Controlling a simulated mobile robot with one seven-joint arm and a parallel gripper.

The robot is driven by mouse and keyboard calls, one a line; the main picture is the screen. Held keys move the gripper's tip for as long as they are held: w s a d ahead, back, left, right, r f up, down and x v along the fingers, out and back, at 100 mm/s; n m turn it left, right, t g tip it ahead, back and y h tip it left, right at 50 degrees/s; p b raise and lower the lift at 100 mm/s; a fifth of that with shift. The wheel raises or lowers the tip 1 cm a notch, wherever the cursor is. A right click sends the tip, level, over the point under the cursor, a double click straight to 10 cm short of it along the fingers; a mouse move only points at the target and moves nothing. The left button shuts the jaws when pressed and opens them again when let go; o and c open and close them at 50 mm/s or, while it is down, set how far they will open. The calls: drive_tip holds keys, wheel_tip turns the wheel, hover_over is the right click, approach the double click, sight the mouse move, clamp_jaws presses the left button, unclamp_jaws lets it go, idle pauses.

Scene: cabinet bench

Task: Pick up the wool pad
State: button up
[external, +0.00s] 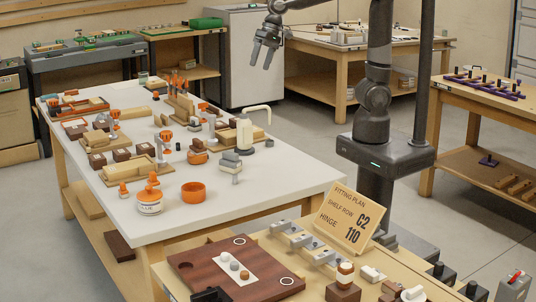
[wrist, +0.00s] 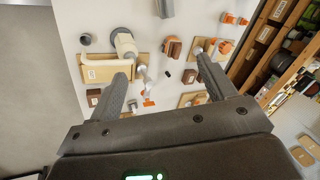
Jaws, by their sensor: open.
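I cannot tell for certain which small thing is the wool pad. A small grey block on a stand (external: 231,163) is near the right edge of the white bench (external: 255,186). My gripper (external: 262,62) hangs high above the floor beyond the bench's far right side, apart from everything. In the wrist view my gripper (wrist: 163,66) is open, with its two dark fingers spread wide and no object held between them. Below them the bench top shows wooden boards, brown blocks and orange-topped tools. The fingers hide part of the boards.
A tall white curved handle (external: 257,110) rises at the bench's right side. An orange cup (external: 193,192) and a glue pot (external: 150,202) stand toward its front. A nearer table holds a fitting plan sign (external: 344,218). The bench's front right is bare.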

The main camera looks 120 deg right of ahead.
drive_tip(key=w+d+f+m, duration=0.3)
drive_tip(key=w+d+m, duration=0.2)
drive_tip(key=d, duration=0.6)
drive_tip(key=m, duration=1.5)
hover_over(193, 124)
drive_tip(key=s+d, duration=0.1)
drive_tip(key=s, duration=0.2)
drive_tip(key=shift+y, duration=0.3)
drive_tip(key=f, duration=2.5)
drive_tip(key=shift+w+d, duration=0.1)
drive_tip(key=shift+w, duration=0.15)
drive_tip(key=x, duration=0.6)
drive_tip(key=shift+w+a, duration=0.1)
drive_tip(key=shift+a, duration=0.25)
drive_tip(key=shift+r, duration=0.1)
drive_tip(key=c, duration=1.1)
